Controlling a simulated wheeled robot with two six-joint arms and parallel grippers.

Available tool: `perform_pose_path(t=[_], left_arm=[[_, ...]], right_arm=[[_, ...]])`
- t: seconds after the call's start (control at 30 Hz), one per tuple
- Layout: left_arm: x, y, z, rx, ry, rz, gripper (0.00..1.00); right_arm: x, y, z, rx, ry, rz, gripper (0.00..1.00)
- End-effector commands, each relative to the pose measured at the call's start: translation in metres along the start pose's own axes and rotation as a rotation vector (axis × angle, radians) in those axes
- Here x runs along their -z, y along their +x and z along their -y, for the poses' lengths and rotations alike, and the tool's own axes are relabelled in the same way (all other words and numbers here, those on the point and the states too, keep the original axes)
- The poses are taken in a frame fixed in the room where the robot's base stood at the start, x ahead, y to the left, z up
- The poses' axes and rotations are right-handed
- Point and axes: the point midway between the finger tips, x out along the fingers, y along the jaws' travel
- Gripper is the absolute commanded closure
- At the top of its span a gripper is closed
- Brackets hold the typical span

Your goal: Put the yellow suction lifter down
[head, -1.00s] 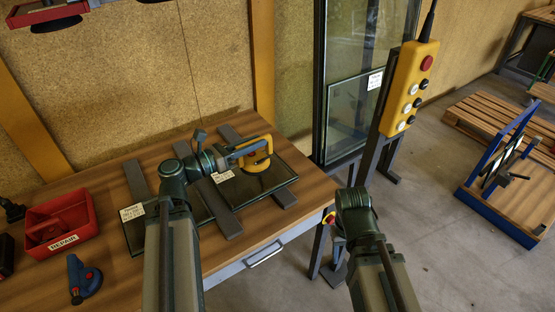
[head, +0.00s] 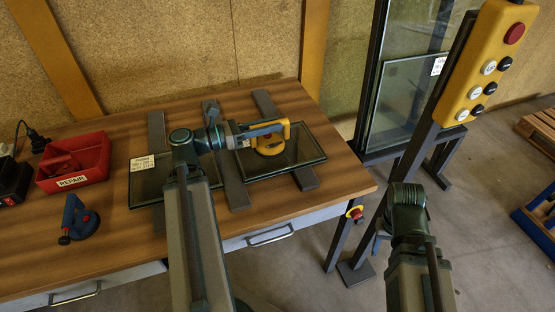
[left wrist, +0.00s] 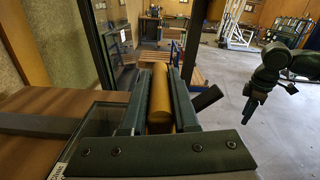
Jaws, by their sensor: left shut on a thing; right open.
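The yellow suction lifter (head: 272,146) is over the right part of a dark glass pane (head: 304,147) on the wooden workbench. My left gripper (head: 256,133) is shut on the lifter's handle from the left. The yellow handle (left wrist: 160,95) shows between the two fingers in the left wrist view. The lifter's cup is low at the glass, but I cannot tell whether it is pressed on it. My right gripper (left wrist: 251,107) hangs pointing down, away from the bench, in the left wrist view; in the head view my right wrist mostly hides it.
Grey bars (head: 233,188) lie under the glass. A red REPAIR bin (head: 75,163) and a blue suction lifter (head: 77,220) are at the left of the bench. A yellow button box (head: 485,65) on a post stands at right, before a glass frame (head: 403,100).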

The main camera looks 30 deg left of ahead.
Motion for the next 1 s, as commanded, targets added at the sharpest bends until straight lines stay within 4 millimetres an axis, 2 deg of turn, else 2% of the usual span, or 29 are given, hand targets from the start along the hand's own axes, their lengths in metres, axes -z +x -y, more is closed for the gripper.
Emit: perform_pose_path(t=[0.03, 0.2, 0.33, 0.5, 0.67, 1.0], left_arm=[[0.023, -0.017, -0.006, -0.006, 0.004, 0.003, 1.00], [0.047, -0.054, -0.007, -0.002, 0.014, 0.003, 1.00], [0.055, -0.068, -0.006, 0.001, 0.018, 0.003, 1.00], [0.056, -0.072, -0.005, 0.004, 0.020, 0.002, 1.00], [0.055, -0.061, -0.015, 0.007, 0.019, 0.002, 1.00], [0.055, 0.005, -0.069, 0.008, 0.019, 0.001, 1.00]], right_arm=[[0.002, 0.024, 0.002, 0.000, 0.000, 0.000, 0.50], [0.003, 0.048, 0.005, 0.000, 0.000, 0.000, 0.50], [0.003, 0.056, 0.005, 0.000, 0.000, 0.000, 0.50], [0.003, 0.056, 0.005, 0.000, 0.000, 0.000, 0.50], [0.003, 0.057, 0.005, 0.000, 0.000, 0.000, 0.50], [0.004, 0.066, 0.006, 0.000, 0.000, 0.000, 0.50]])
